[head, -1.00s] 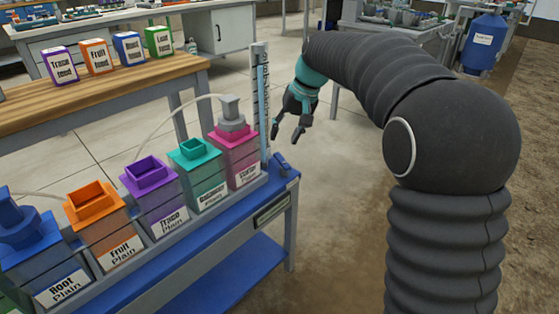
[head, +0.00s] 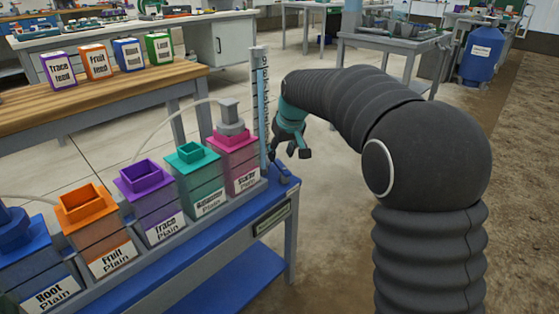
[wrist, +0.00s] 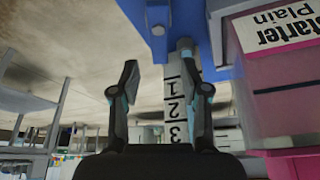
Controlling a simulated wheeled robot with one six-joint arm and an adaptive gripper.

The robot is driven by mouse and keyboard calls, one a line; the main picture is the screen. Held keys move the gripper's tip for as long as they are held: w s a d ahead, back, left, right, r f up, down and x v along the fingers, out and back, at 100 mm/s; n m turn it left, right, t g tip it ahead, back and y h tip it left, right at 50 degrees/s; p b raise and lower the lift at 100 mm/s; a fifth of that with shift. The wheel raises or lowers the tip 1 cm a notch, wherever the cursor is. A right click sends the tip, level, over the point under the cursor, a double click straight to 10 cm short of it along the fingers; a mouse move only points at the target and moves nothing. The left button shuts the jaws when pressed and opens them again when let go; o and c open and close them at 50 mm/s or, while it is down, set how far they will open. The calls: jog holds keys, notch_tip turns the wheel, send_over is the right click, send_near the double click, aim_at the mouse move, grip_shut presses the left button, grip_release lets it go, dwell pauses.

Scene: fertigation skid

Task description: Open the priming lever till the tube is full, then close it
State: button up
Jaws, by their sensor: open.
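The clear measuring tube (head: 260,75), with dark scale marks and a pale blue strip, stands upright at the right end of the blue bench. Its exact liquid level is hard to read. A small blue lever (head: 283,172) sits on the bench top at the tube's foot. My gripper (head: 290,155) is open and empty, just above the lever and right of the tube. In the wrist view, which is upside down, the numbered scale (wrist: 174,105) shows between my open fingers (wrist: 160,80). A blue part (wrist: 157,42), probably the lever, lies beyond the fingertips.
The pink Starter Plain container (head: 233,160) stands close left of the tube, with a grey cap and a hose. Teal (head: 196,180), purple (head: 150,205) and orange (head: 95,235) containers continue along the bench (head: 190,255). Open floor lies right of the bench.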

aim_at(278, 162)
jog(key=shift+x, duration=1.55)
grip_shut()
jog(key=shift+s+a+n+g+y+p, duration=0.2)
jog(key=shift+n+g+y, duration=0.15)
jog(key=shift+n, duration=0.75)
jog(key=shift+s+a+n+g+y+p, duration=0.15)
jog(key=shift+s+a+n+g+y, duration=0.15)
jog(key=shift+n, duration=0.8)
jog(key=shift+f, duration=0.1)
